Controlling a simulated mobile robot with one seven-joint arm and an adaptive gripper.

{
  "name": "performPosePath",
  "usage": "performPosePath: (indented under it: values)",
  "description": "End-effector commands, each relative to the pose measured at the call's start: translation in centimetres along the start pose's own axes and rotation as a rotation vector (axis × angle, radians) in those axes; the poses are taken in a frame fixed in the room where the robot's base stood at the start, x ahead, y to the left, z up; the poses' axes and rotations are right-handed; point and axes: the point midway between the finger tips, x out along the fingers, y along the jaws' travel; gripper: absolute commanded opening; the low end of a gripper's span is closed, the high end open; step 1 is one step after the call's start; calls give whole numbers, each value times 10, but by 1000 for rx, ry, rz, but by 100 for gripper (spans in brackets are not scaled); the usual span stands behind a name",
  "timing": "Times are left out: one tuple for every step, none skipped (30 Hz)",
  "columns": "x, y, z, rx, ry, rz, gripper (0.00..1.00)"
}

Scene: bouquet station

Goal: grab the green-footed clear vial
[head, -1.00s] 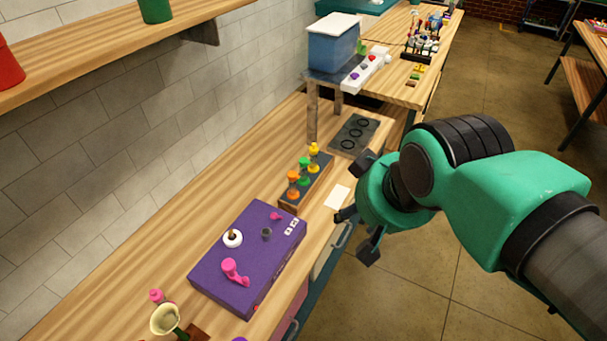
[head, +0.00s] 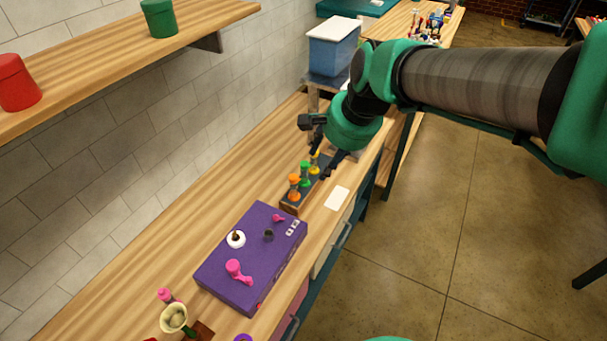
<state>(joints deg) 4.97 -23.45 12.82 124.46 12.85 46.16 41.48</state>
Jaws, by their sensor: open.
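A small dark rack (head: 290,207) on the wooden bench holds a row of small vials with coloured tops and feet. The green-footed vial (head: 305,175) stands upright in the middle, between an orange vial (head: 294,186) and a yellow vial (head: 314,168). Its clear body is too small to make out. My gripper (head: 321,162) is open above the far end of the rack, close to the yellow vial, its fingers pointing down. It hides the far end of the rack and part of the yellow vial. I cannot tell whether it touches anything.
A purple box (head: 225,275) with pink and white items lies in front of the rack. A white card (head: 337,198) lies to its right. A blue bin (head: 332,50) stands behind. A shelf (head: 110,70) with red and green canisters overhangs the left. Bare bench lies left of the rack.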

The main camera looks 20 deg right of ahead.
Motion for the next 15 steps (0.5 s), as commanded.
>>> performPosePath:
  values:
    - [7,-9,-10,80,-16,6,48]
    - [12,-14,-16,129,-23,7,48]
    - [19,-21,-23,195,-32,8,48]
    - [24,-25,-29,245,-39,10,48]
    - [30,-30,-34,294,-45,12,48]
    - [38,-35,-42,360,-54,14,48]
    - [44,-39,-47,410,-61,18,48]
    - [50,-42,-53,461,-67,20,48]
    - [58,-47,-60,528,-75,24,48]
    - [65,-50,-66,578,-80,28,48]
    - [72,-54,-72,628,-85,30,48]
    - [81,-57,-79,696,-93,36,48]
    - [88,-60,-84,746,-98,40,48]
    - [96,-62,-90,797,-104,45,48]
    - [106,-64,-97,865,-109,52,48]
